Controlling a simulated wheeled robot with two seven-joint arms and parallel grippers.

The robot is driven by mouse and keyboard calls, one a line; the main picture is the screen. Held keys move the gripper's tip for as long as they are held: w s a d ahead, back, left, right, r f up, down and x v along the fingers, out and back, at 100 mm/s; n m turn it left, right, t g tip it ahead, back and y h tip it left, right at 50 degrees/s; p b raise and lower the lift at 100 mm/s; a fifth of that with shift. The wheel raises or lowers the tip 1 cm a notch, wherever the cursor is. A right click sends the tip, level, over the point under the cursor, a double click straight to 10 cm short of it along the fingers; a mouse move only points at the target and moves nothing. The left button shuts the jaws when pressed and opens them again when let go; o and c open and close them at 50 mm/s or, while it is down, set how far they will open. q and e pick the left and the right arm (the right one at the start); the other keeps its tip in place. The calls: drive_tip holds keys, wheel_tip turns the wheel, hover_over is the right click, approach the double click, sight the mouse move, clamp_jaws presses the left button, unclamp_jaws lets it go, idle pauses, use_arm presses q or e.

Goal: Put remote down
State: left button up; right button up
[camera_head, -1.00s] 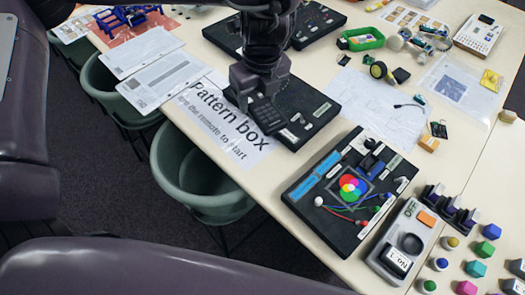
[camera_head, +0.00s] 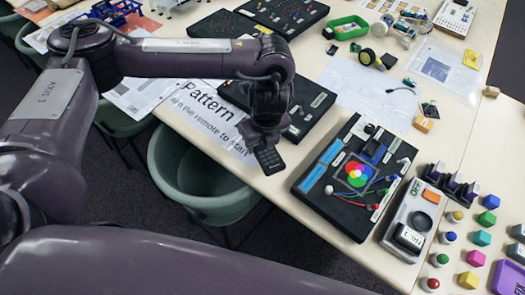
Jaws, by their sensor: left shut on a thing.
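The remote (camera_head: 268,159) is a small dark handset with a grid of keys, tilted below my left gripper (camera_head: 264,144). The gripper is shut on its upper end, and its fingers hide that end. Remote and gripper show over the table's (camera_head: 262,184) front edge, beside the white "Pattern box" sheet (camera_head: 218,119). I cannot tell whether the remote touches the tabletop. My left arm reaches in from the left and covers part of the sheet and a black board behind it. My right gripper is not in view.
A black board with a colour-circle picture (camera_head: 353,178) lies right of the remote. A grey switch box (camera_head: 411,222) and several coloured knobs stand farther right. A green tub-like seat (camera_head: 205,190) stands below the table edge. A narrow bare strip lies between sheet and colour board.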

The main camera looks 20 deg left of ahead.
sight(263, 153)
use_arm(q)
drive_tip(key=shift+d+f, duration=0.1)
drive_tip(key=shift+f, duration=0.75)
wheel_tip(263, 153, down, 3)
drive_tip(key=shift+f+b, duration=0.1)
drive_tip(key=shift+b, duration=0.3)
drive_tip(key=shift+w, duration=0.1)
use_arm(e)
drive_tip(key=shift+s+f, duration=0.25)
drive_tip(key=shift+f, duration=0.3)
use_arm(q)
drive_tip(key=shift+f, duration=0.1)
drive_tip(key=shift+f, duration=0.15)
drive_tip(key=o, duration=1)
drive_tip(key=shift+o, duration=0.2)
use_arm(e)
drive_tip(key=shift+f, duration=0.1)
